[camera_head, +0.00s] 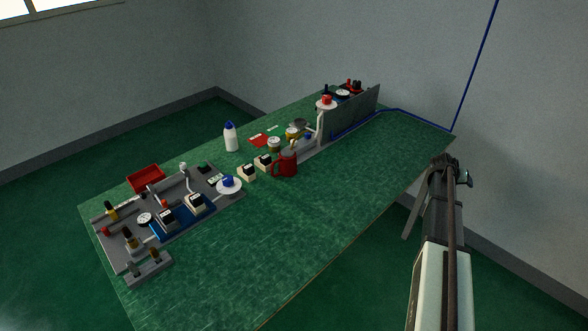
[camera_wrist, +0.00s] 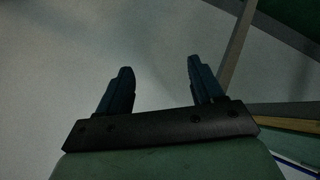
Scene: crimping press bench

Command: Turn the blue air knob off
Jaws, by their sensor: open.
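A blue knob (camera_head: 228,181) sits on a round white disc at the right end of the grey fixture, on the near-left half of the bench. My gripper shows in the wrist view (camera_wrist: 160,72) with its two dark blue fingers apart and nothing between them. In the head view my arm stands at the right, beyond the bench's right edge, far from the blue knob. The knob is not recognisable in the wrist view. Its exact turn position is too small to tell.
A red knob (camera_head: 326,99) on another white disc stands at the back. A red mug (camera_head: 287,163), white bottle (camera_head: 230,137) and red tray (camera_head: 146,178) stand on the green bench (camera_head: 300,225). A grey upright panel (camera_head: 352,112) stands behind. The bench's near right part is clear.

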